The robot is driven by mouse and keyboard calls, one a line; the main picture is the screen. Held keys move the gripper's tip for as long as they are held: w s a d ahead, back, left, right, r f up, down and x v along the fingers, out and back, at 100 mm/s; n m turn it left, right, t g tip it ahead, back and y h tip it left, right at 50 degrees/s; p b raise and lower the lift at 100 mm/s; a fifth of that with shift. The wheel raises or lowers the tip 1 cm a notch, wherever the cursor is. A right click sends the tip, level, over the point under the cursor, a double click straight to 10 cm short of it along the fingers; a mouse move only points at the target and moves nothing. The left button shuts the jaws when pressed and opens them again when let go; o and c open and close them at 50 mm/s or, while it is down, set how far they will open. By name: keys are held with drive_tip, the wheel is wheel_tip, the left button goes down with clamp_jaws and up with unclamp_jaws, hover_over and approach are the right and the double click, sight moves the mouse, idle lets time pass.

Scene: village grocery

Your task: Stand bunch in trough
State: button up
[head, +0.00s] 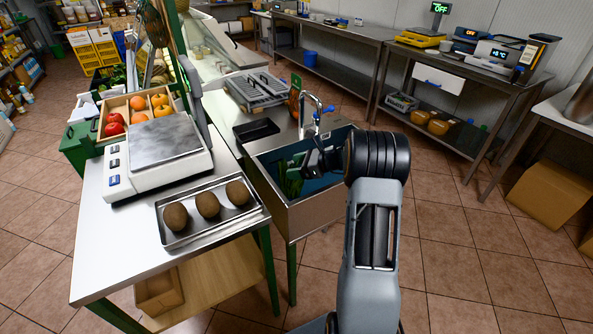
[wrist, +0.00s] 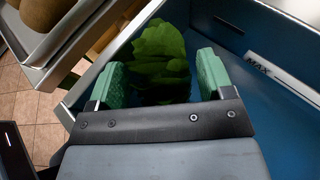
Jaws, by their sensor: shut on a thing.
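The trough (head: 325,213) is a metal basin with a blue inside, beside the white-topped counter. In the wrist view its blue inner wall (wrist: 285,110) bears a MAX mark. A dark green leafy bunch (wrist: 160,55) is between the green finger pads of my gripper (wrist: 158,75), which is shut on it. In the head view my gripper (head: 303,170) reaches into the trough's opening, and green of the bunch (head: 289,180) shows below it. The bunch's lower end is hidden, so I cannot tell whether it touches the trough floor.
A tap (head: 313,112) stands at the trough's back edge. On the counter to the left are a steel tray (head: 180,236) with three brown round fruits and a scale (head: 165,140). A black tray (head: 256,131) lies behind the trough. Tiled floor is free to the right.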

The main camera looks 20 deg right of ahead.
drive_tip(key=shift+f, duration=0.7)
drive_tip(key=o, duration=1.5)
drive_tip(key=shift+f, duration=0.1)
drive_tip(key=shift+c, duration=0.2)
